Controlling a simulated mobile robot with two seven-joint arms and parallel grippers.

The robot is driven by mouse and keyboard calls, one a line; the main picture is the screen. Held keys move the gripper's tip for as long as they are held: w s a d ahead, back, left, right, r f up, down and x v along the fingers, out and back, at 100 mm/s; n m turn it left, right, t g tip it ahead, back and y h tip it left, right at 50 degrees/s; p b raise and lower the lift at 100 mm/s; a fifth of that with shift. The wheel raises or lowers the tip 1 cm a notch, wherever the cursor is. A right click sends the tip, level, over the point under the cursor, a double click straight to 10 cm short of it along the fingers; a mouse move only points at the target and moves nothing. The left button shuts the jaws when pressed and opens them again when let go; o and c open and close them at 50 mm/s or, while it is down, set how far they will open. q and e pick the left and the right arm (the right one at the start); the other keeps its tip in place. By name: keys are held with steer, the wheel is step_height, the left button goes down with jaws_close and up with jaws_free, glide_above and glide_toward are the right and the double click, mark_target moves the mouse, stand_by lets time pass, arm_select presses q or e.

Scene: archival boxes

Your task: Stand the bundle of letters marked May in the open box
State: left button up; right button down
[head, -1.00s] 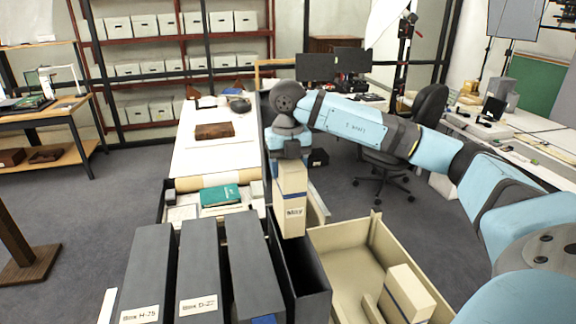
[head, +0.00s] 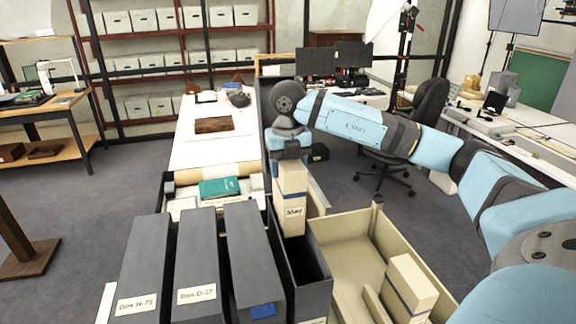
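The bundle of letters marked May (head: 292,212) is a tall cream block with a dark band and a label. My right gripper (head: 290,158) is shut on its upper end and holds it upright. The bundle hangs at the far part of the open box (head: 308,302), a dark grey upright box with an open top. Its lower end shows over the opening; I cannot tell whether it has passed below the rim. My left gripper is not in view.
Several closed grey boxes (head: 196,255) stand close on the left of the open box. A cream tray (head: 345,245) on the right holds another banded bundle (head: 408,288). Behind, a long white table (head: 205,150) carries a brown object (head: 213,125); a green book (head: 219,188) lies nearer.

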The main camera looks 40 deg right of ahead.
steer(key=shift+f, duration=0.3)
steer(key=shift+f+b, duration=1.8)
steer(key=shift+f, duration=0.75)
steer(key=shift+f+b, duration=0.85)
steer(key=shift+f, duration=0.25)
steer(key=shift+f+b, duration=0.85)
steer(key=shift+f, duration=0.45)
